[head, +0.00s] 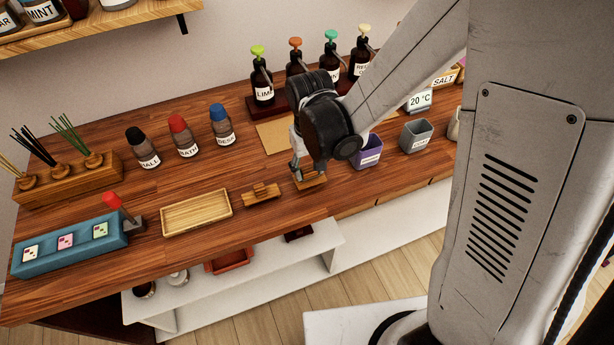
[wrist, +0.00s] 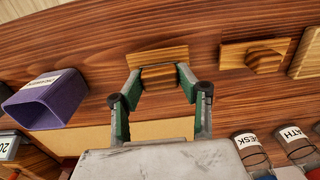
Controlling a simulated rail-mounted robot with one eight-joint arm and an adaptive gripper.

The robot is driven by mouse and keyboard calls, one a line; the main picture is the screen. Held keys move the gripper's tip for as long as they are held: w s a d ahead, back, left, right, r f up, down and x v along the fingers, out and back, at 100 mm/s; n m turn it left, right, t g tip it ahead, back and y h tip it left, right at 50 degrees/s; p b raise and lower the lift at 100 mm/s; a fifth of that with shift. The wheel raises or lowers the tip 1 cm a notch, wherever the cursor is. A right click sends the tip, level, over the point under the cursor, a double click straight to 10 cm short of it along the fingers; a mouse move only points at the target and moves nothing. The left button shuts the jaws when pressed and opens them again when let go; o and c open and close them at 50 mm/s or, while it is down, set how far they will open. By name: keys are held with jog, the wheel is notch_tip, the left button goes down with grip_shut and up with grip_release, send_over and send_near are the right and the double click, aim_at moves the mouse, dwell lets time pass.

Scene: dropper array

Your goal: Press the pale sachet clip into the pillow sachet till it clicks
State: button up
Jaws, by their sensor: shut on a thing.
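My gripper (head: 308,178) is low over the front part of the wooden counter, right of the middle. In the wrist view my gripper (wrist: 160,80) has its green-lined fingers on either side of the striped handle of a wooden lid-like piece (wrist: 150,57), and it is shut on that handle. The piece also shows under my gripper in the head view (head: 312,183). It is on or just above the counter; I cannot tell which. I cannot make out a pale sachet clip or a pillow sachet by look in either view.
A similar wooden piece (head: 262,194) and a shallow wooden tray (head: 197,213) lie to the left. A teal block (head: 68,247) with coloured tiles is far left. A purple cup (head: 369,154) stands close right; labelled bottles (head: 188,142) stand behind.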

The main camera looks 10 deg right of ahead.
aim_at(309, 169)
jog(key=shift+r+p, duration=0.95)
jog(key=shift+r, duration=0.9)
